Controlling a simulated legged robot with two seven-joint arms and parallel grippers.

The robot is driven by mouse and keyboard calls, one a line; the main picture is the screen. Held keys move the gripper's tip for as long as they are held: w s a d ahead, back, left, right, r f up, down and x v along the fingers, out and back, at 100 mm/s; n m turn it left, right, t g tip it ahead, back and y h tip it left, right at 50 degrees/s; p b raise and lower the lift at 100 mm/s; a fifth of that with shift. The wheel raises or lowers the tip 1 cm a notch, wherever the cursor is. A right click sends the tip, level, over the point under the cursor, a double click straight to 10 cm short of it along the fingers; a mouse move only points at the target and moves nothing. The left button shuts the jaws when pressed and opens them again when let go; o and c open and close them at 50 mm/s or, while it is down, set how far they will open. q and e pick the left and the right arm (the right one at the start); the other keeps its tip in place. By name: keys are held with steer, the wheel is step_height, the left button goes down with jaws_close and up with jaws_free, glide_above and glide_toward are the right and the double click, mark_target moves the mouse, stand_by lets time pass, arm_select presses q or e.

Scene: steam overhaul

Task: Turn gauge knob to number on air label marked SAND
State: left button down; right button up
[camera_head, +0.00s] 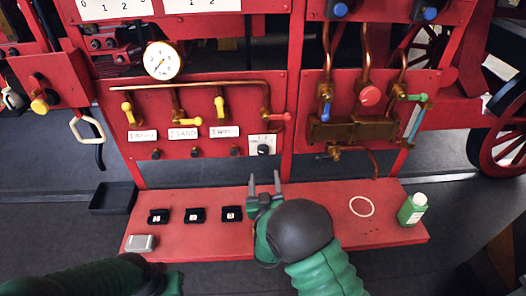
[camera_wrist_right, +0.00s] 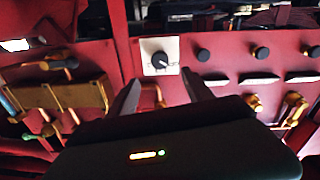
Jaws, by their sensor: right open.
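The gauge knob (camera_head: 263,149) is a black knob on a small white plate on the red panel, right of the labels. The white air label SAND (camera_head: 184,133) seems to read "2 SAND", between a label starting with 1 (camera_head: 142,135) and one starting with 3 (camera_head: 224,131). My right gripper (camera_head: 264,182) is open and empty, below and in front of the knob. In the right wrist view the knob (camera_wrist_right: 158,60) shows beyond and between the open fingertips (camera_wrist_right: 160,84), apart from them. My left forearm is at the bottom left; its gripper is not visible.
A red shelf (camera_head: 310,197) juts out below the panel, with several small black items, a silver box (camera_head: 140,243) and a green bottle (camera_head: 412,209). Yellow valve handles and brass pipes stick out above the labels. A round white gauge (camera_head: 163,61) sits higher up.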

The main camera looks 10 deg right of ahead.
mark_target(263, 153)
steer(key=w, duration=0.4)
steer(key=w+p, duration=0.1)
steer(key=w, duration=0.3)
steer(key=w+p, duration=0.1)
steer(key=w, duration=0.3)
steer(key=shift+d, duration=0.35)
jaws_close()
steer(key=shift+f+m+b, duration=0.2)
steer(key=shift+m+b, duration=0.6)
steer(key=shift+b, duration=0.4)
steer(key=m+b, duration=1.1)
steer(key=b, duration=0.3)
steer(key=shift+d+f+m, duration=0.1)
steer(key=shift+m, duration=0.3)
steer(key=shift+m+y+b, duration=0.3)
steer(key=shift+m+b, duration=0.8)
steer(key=shift+b, duration=0.2)
